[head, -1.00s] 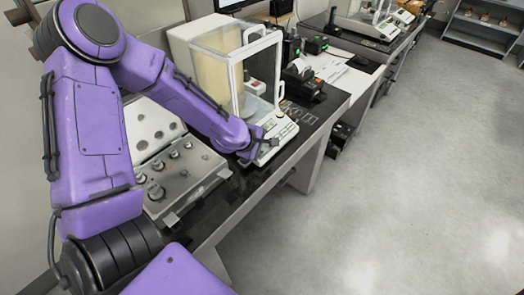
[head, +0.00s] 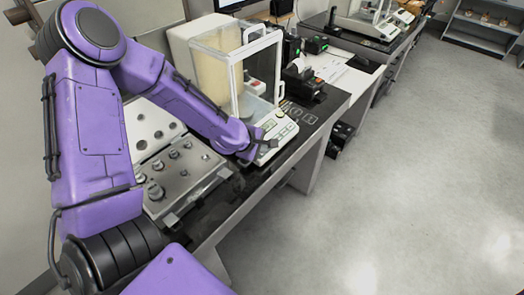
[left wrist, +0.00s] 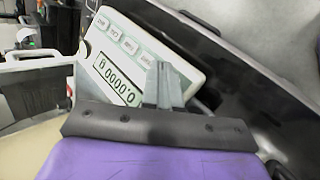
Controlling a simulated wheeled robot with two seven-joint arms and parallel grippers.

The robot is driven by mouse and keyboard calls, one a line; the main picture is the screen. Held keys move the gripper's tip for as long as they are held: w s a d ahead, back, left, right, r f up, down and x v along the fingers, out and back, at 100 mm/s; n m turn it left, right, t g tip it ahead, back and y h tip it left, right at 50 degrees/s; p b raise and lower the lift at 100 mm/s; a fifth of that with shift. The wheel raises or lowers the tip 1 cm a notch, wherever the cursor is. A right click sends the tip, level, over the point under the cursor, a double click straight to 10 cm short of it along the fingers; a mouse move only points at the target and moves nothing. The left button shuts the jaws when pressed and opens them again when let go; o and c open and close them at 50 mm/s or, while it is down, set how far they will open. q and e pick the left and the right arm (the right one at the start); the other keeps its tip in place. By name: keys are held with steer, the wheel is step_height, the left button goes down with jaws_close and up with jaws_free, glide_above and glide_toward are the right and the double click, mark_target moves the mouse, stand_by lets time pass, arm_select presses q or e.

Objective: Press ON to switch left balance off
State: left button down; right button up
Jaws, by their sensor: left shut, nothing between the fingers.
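The left balance (head: 279,131) stands on the near dark table, with a glass draft shield (head: 235,75) behind its white front panel. In the left wrist view, its panel shows a lit display (left wrist: 116,80) reading 0.0000 g and a row of buttons (left wrist: 131,46) with labels too small to read surely. My left gripper (head: 267,145) is over the panel's near edge. Its fingers (left wrist: 163,84) are shut and empty, beside the end button (left wrist: 147,60). I cannot tell whether the fingertips touch the panel. My right gripper is not in view.
A case of metal weights (head: 175,170) lies open left of the balance, under my left arm. A small black printer (head: 303,82) and papers (head: 340,75) are beyond the balance. Another balance (head: 375,22) stands on the far table. The floor at right is clear.

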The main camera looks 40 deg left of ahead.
arm_select(q)
steer(key=shift+a+f, duration=0.1)
steer(key=shift+f, duration=0.25)
stand_by(0.4)
steer(key=shift+r, duration=0.1)
steer(key=shift+d+r+p, duration=0.3)
steer(key=shift+r+p, duration=0.35)
steer(key=shift+r, duration=0.05)
steer(key=r+p, duration=0.1)
steer(key=d+r+p, duration=0.1)
steer(key=r+p, duration=0.2)
steer(key=shift+s+d+r+p, duration=0.1)
steer(key=shift+d+r+p, duration=0.2)
steer(key=shift+d, duration=0.05)
stand_by(0.8)
